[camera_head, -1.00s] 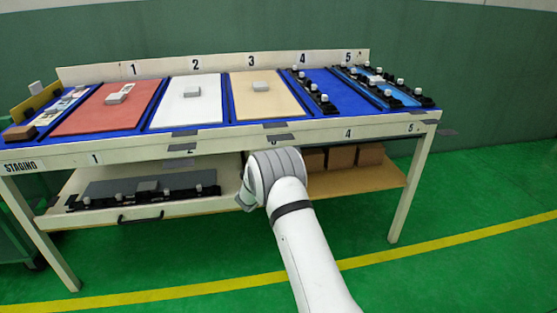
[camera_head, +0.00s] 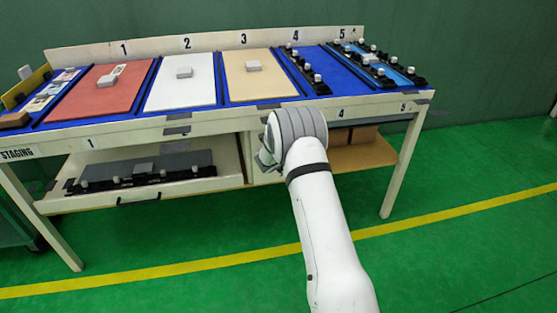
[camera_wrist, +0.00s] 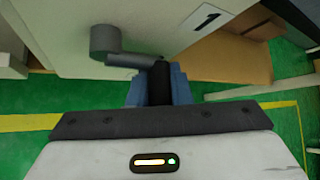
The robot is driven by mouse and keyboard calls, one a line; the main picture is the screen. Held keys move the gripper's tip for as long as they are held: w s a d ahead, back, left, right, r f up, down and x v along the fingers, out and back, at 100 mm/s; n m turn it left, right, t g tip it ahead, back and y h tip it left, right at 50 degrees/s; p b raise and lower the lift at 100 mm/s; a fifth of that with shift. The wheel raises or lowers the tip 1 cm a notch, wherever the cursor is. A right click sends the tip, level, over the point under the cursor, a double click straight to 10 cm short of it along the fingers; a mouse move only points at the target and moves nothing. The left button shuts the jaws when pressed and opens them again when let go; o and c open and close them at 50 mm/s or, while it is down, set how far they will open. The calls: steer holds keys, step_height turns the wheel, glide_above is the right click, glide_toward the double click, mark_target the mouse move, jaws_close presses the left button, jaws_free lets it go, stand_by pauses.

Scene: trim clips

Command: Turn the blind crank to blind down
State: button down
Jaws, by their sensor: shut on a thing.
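The blind crank shows in the wrist view, with a grey round hub (camera_wrist: 105,40) on a white panel and a grey arm (camera_wrist: 135,61) reaching right to a black handle (camera_wrist: 160,85). My gripper (camera_wrist: 157,82) has its blue fingers shut on the black handle. In the head view my gripper (camera_head: 266,160) is at the bench's front, below the top's edge, and mostly hidden by my wrist. The crank cannot be made out there. The blind itself cannot be told apart in either view.
The bench top (camera_head: 230,105) carries numbered coloured panels. An open drawer (camera_head: 185,188) with black parts stands left of my gripper. Brown boxes (camera_head: 363,137) sit on the shelf to the right. The green floor (camera_head: 455,255) in front is clear.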

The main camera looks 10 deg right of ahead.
steer(key=shift+a+f+m+y+b, duration=0.2)
steer(key=shift+f+m+y+b, duration=0.4)
steer(key=shift+y+b, duration=0.5)
steer(key=shift+a+f+m+y+b, duration=0.2)
steer(key=shift+f+m+y+b, duration=0.5)
steer(key=shift+b, duration=0.7)
steer(key=shift+a+f+y+b, duration=0.1)
steer(key=shift+a+y+b, duration=0.15)
steer(key=shift+y+b, duration=0.45)
